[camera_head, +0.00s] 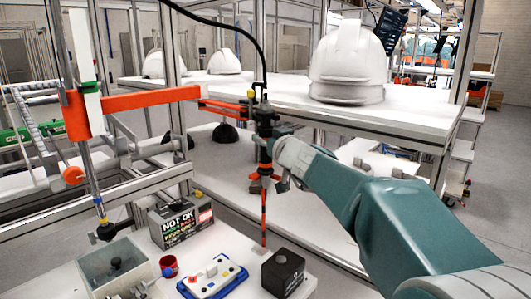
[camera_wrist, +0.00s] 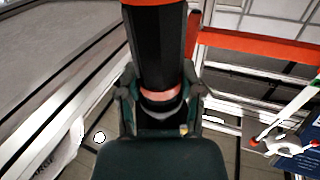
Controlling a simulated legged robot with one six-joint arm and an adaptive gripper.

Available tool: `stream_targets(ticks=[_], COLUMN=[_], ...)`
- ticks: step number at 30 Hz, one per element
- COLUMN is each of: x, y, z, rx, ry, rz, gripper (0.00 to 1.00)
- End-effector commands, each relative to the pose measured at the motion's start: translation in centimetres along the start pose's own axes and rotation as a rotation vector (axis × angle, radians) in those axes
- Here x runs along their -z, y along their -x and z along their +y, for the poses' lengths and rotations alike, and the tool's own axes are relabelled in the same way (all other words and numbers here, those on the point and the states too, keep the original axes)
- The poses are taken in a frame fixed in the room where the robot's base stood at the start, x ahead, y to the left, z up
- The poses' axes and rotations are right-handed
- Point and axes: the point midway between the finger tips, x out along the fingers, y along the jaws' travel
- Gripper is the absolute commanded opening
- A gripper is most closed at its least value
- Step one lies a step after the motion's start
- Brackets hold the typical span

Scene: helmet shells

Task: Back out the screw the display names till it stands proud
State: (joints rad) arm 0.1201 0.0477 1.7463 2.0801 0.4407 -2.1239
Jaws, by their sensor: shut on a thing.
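My gripper (camera_head: 268,152) is shut on the dark body of an upright power screwdriver (camera_head: 264,120). In the wrist view my gripper (camera_wrist: 160,100) has a finger on each side of the black screwdriver body (camera_wrist: 157,50). Its thin red-and-black shaft points down, the tip near the white bench behind a dark block (camera_head: 283,274). I cannot tell whether the tip touches anything. The display (camera_head: 180,226) reads "NOT OK", with smaller coloured text below that I cannot read. A white and blue fixture (camera_head: 212,278) carries small coloured parts. No screw can be made out clearly.
An orange support arm (camera_head: 150,100) runs from a post at left to the screwdriver. A white helmet shell (camera_head: 348,62) sits on the shelf behind. A black cable hangs above.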

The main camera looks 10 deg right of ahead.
Motion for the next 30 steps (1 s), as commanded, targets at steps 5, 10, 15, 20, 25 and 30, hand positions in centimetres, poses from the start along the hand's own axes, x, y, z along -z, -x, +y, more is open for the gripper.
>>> stream_targets(ticks=[5, 10, 15, 20, 25, 30], x=[0.0, -0.1, -0.1, -0.1, -0.1, -0.1], y=[0.0, 0.2, 0.4, 0.6, 0.7, 0.8], z=[-0.6, -3.0, -5.5, -7.8, -9.8, -10.9], rx=[0.002, 0.005, 0.005, 0.004, 0.003, 0.002], ry=[0.000, 0.000, -0.001, -0.001, -0.001, 0.000], rz=[0.000, -0.001, -0.001, 0.000, -0.001, -0.002], gripper=[0.00, 0.00, 0.00, 0.00, 0.00, 0.00])
